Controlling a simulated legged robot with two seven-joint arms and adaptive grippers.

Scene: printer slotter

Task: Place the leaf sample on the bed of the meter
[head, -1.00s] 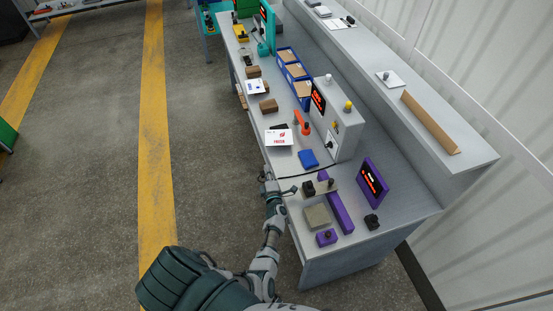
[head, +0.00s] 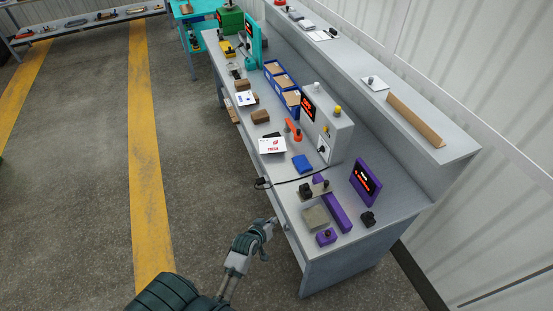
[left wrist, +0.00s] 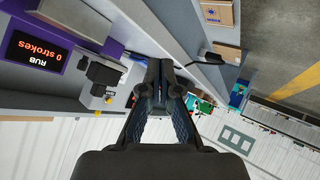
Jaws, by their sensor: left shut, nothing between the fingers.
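A white sheet with red print (head: 272,146) lies near the table's front edge. A smaller white sheet with blue print (head: 246,99) lies farther back. I cannot tell which is the leaf sample. A purple device has a flat grey square plate (head: 315,217), a purple bar (head: 332,204) and a purple-framed screen (head: 366,180); in the left wrist view the screen (left wrist: 38,55) reads "RUB 0 strokes". I cannot tell which device is the meter. My left gripper (head: 272,221) is shut and empty, beside the front edge near the plate; its closed fingers show in the left wrist view (left wrist: 160,75).
A grey box device (head: 330,122) with a red screen stands behind a blue pad (head: 302,164). A black cable (head: 285,182) runs across the table toward its front edge. Blue bins (head: 282,86) and brown blocks (head: 261,117) stand farther back.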

